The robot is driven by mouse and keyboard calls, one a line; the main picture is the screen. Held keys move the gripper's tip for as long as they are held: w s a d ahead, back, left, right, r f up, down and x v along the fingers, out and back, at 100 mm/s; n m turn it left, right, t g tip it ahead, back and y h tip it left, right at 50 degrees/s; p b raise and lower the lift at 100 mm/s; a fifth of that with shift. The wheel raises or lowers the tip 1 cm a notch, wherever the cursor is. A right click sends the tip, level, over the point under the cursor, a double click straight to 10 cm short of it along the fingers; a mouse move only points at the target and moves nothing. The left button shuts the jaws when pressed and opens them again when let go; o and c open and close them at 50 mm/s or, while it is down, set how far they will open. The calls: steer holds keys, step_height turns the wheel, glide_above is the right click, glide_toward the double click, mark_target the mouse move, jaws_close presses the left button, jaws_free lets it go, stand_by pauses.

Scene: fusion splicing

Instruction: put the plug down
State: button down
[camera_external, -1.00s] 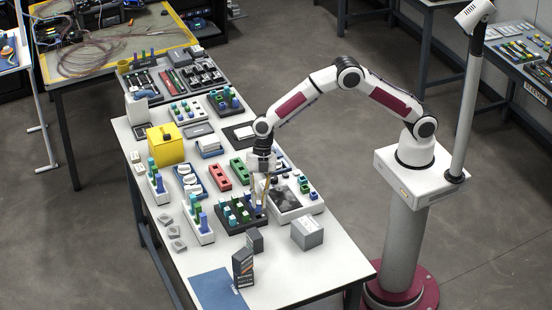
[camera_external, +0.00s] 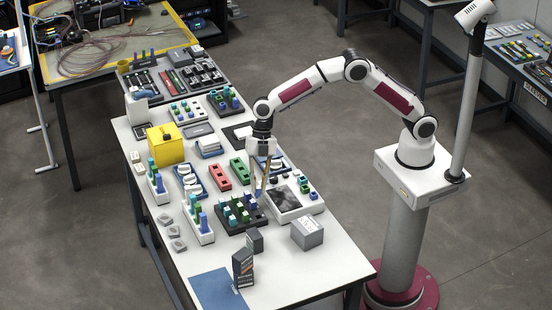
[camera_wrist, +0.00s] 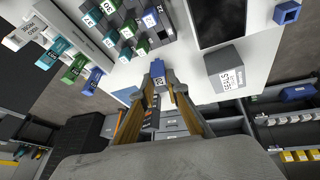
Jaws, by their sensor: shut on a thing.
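My gripper (camera_wrist: 160,76) is shut on a small blue plug (camera_wrist: 157,68) with a white number label, held between the fingertips in the wrist view. In the outside view my gripper (camera_external: 259,190) points down above the right edge of a dark grey rack (camera_external: 234,228).
A white device with a dark screen (camera_external: 286,195) stands right of the rack. A grey box (camera_external: 307,232) and a dark upright box (camera_external: 243,268) stand in front. A white rack of tall plugs (camera_external: 199,232) is to the left. The table's front right is clear.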

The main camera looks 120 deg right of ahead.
steer(key=shift+a, duration=0.1)
steer(key=s+a+r, duration=0.3)
steer(key=a+r, duration=0.1)
steer(key=a, duration=0.4)
step_height(320, 180, up, 3)
steer(key=m, duration=0.2)
glide_above(305, 228)
steer(key=shift+r+g, duration=0.2)
steer(key=shift+g, duration=0.2)
steer(key=shift+f, duration=0.1)
step_height(305, 228, down, 6)
steer(key=shift+f, duration=0.15)
steer(key=shift+f, duration=1.75)
steer(key=shift+f, duration=0.1)
